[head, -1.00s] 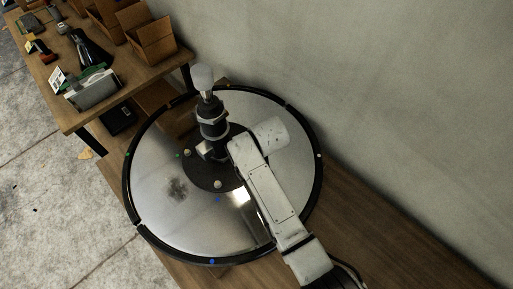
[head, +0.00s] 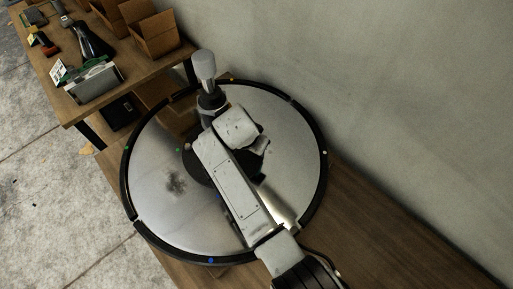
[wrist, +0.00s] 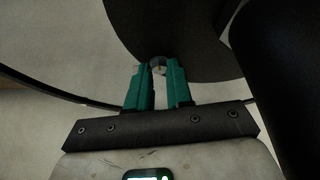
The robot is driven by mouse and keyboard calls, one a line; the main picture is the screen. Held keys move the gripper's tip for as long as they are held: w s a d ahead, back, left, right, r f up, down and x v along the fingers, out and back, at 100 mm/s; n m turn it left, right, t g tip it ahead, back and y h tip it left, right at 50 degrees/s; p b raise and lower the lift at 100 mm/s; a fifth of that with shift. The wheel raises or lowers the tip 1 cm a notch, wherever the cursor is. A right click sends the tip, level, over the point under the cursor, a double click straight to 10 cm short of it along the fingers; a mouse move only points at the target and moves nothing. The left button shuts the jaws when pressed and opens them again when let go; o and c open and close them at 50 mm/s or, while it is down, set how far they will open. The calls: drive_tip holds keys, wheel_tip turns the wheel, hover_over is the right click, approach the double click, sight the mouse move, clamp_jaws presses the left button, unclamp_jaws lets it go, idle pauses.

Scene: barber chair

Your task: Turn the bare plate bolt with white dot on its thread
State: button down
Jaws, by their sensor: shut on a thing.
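My gripper (wrist: 159,72) shows in the wrist view, with its two green fingers closed around a small bolt (wrist: 158,65) at the dark round plate (wrist: 190,40). The bolt's round grey end shows between the fingertips; I cannot make out a white dot on it. In the head view my white arm reaches over the dark centre plate (head: 199,168) of the large metal disc, and the fingers and held bolt are hidden. Another bolt (head: 187,147) stands on the left of the plate.
A dark post with a grey knob (head: 205,66) rises behind my wrist. The large disc (head: 150,205) has a black rim with coloured dots. A wooden bench (head: 100,85) with boxes and tools stands at upper left; a wall (head: 400,100) closes off the right.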

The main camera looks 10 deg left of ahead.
drive_tip(key=shift+a+m+h+b, duration=0.1)
drive_tip(key=shift+m+h+b, duration=0.3)
drive_tip(key=shift+m+b, duration=0.55)
drive_tip(key=shift+m, duration=0.45)
drive_tip(key=shift+g, duration=0.3)
drive_tip(key=c, duration=1)
unclamp_jaws()
drive_tip(key=v, duration=1)
drive_tip(key=shift+s+a+r, duration=0.1)
drive_tip(key=shift+a+r, duration=0.05)
drive_tip(key=shift+r, duration=0.15)
